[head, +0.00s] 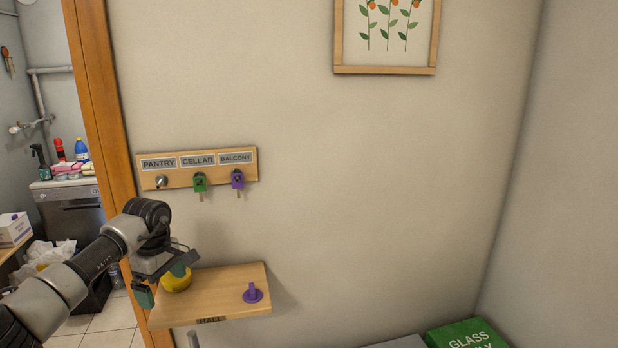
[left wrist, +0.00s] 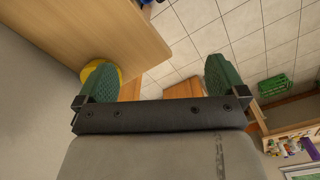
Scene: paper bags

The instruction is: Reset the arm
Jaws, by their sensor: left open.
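My left gripper (head: 162,285) is at the left of the head view, at the left end of a small wooden shelf marked HALL (head: 220,290). Its two green fingers are apart with nothing between them; they also show apart in the left wrist view (left wrist: 160,80). A yellow round object (head: 176,280) sits on the shelf just behind the fingers. It is partly hidden by the gripper, and its edge shows behind the left finger in the left wrist view (left wrist: 86,72). My right gripper is in neither view.
A purple object (head: 252,293) lies on the shelf's right part. Above, a wall rack (head: 210,168) labelled PANTRY, CELLAR and BALCONY holds a green key (head: 200,183) and a purple key (head: 237,180). A wooden door frame (head: 95,90) stands at left. A green box (head: 467,337) is at lower right.

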